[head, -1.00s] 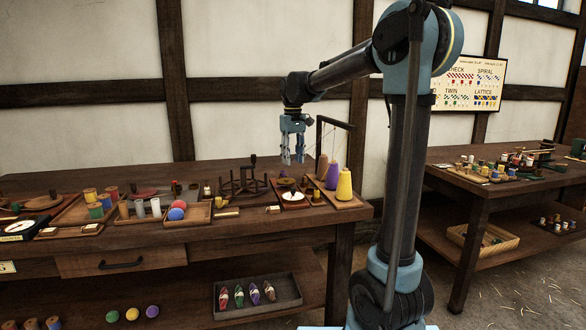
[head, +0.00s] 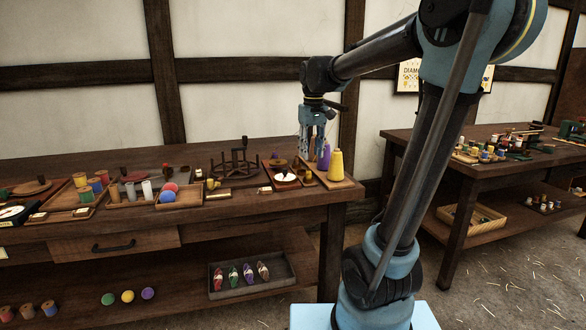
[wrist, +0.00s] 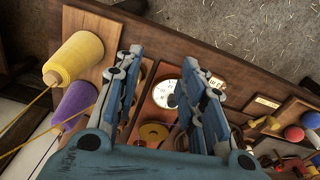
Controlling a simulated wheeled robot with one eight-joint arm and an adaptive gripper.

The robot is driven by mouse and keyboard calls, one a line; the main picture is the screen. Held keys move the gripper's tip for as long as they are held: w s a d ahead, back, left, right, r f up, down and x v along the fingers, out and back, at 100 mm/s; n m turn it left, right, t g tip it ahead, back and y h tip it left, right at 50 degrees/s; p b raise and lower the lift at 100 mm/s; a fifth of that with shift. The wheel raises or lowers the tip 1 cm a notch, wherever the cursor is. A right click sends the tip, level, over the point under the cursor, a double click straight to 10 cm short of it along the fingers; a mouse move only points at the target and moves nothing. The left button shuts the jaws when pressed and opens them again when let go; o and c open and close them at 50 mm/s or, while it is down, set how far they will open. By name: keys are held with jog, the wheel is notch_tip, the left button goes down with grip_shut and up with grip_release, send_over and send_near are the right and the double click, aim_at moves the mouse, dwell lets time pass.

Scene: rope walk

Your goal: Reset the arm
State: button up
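My gripper (head: 312,150) hangs pointing down over the right end of the long workbench (head: 270,216). In the wrist view, my gripper (wrist: 165,95) has its two blue fingers spread apart with nothing between them. Below it lies a wooden tray with a white dial (wrist: 168,93), which also shows in the head view (head: 285,178). A yellow cone of thread (head: 336,165) and a purple cone (head: 324,157) stand close to the right of my gripper; a finger partly hides what is behind them.
Trays of spools (head: 97,183), a red ball (head: 170,187) and a blue ball (head: 166,197) lie left on the bench. A wooden frame winder (head: 235,166) stands near the middle. A second table (head: 480,165) stands at right. Floor between the tables is open.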

jog(key=s+d+f+m, duration=0.1)
jog(key=s+d+f, duration=0.3)
jog(key=s+f, duration=0.3)
jog(key=s+d+f+m+t, duration=0.1)
jog(key=s+d+f+m, duration=0.1)
jog(key=s+d+f, duration=0.2)
jog(key=s+d+f+m, duration=0.1)
jog(key=s+d+f, duration=0.4)
jog(key=s+f, duration=0.4)
jog(key=s, duration=0.3)
jog(key=shift+s+f+m+t, duration=0.3)
jog(key=shift+s+f, duration=0.05)
jog(key=shift+w+f, duration=0.2)
jog(key=shift+w, duration=0.25)
jog(key=shift+c, duration=0.9)
